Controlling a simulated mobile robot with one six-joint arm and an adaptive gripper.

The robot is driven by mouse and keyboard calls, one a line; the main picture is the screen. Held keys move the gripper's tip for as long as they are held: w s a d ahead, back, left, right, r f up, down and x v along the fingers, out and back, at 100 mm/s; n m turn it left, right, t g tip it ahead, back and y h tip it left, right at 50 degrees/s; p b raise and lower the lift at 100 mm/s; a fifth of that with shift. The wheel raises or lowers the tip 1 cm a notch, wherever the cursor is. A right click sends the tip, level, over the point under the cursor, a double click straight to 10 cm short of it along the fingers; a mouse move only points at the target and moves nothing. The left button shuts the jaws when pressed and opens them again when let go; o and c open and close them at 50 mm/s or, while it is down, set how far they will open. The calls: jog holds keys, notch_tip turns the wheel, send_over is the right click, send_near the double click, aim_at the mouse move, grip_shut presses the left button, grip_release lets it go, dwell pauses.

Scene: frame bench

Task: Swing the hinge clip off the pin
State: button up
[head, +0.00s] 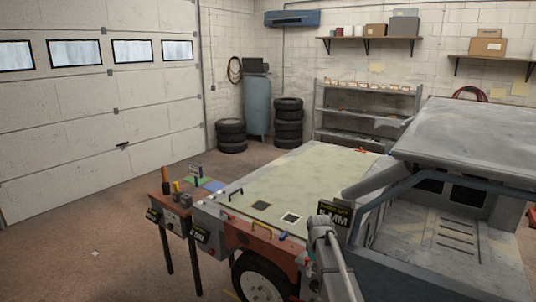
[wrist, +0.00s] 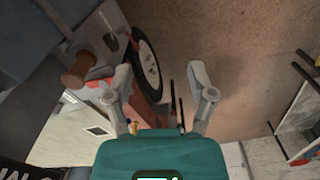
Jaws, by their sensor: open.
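My gripper (wrist: 161,76) shows in the wrist view, its two grey fingers spread apart with nothing between them. A brown round peg (wrist: 78,69) stands out from a grey part left of the fingers; I cannot tell whether it is the pin. I cannot make out the hinge clip for certain in either view. In the head view the vehicle's pale green panel (head: 308,180) carries small fittings along its front edge: a yellow handle (head: 262,228), a black handle (head: 236,193) and a small blue piece (head: 283,237). My gripper is not visible in the head view.
A small tool bench (head: 174,212) stands left of the vehicle. The vehicle's wheel (head: 259,284) also shows in the wrist view (wrist: 147,65). The raised grey cab roof (head: 470,135) is at right. Tyres (head: 288,125) and shelves stand behind. Brown floor is clear at left.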

jog(key=s+f+m+b, duration=0.3)
jog(key=s+f+b, duration=0.2)
jog(key=s, duration=0.6)
jog(key=s+f+m+b, duration=0.4)
jog(key=s+f+b, duration=0.2)
jog(key=s, duration=0.5)
jog(key=shift+s+f+b, duration=0.3)
jog(key=shift+s+f, duration=0.05)
jog(key=shift+f, duration=0.05)
